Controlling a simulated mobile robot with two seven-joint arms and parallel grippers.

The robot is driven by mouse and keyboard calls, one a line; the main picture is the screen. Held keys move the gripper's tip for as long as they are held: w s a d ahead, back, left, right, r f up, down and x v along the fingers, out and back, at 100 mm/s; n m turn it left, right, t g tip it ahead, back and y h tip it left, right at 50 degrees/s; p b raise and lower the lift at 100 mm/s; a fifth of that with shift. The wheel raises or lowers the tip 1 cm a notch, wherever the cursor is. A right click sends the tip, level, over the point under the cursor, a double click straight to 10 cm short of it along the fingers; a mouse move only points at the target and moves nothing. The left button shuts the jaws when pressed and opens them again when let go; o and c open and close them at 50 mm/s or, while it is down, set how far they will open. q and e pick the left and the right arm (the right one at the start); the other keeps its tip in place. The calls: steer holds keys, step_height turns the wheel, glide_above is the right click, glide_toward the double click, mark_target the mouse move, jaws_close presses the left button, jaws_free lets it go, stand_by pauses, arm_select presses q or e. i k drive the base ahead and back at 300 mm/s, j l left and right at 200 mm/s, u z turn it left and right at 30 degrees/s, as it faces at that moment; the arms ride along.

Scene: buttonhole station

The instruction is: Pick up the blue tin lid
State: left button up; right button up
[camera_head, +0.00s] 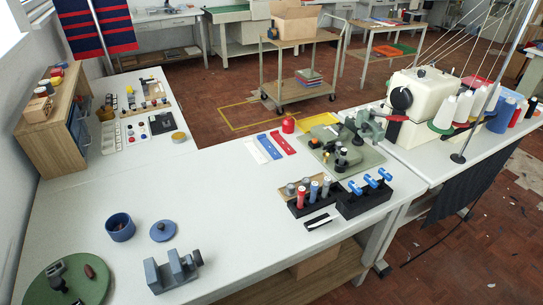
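The blue tin lid (163,231) lies flat on the white table, apart from other things. It is a round disc with a small knob in its middle. The open blue tin (120,228) stands upright just to its left, with its dark inside showing. Neither of my grippers shows in the head view.
A grey vise-like block (172,271) stands just in front of the lid, and a green round plate (68,282) with small items lies at front left. Black racks (365,197) with coloured handles and a green-based machine (345,150) stand to the right. The table's middle is clear.

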mark_target(162, 231)
steer(key=u, duration=1.35)
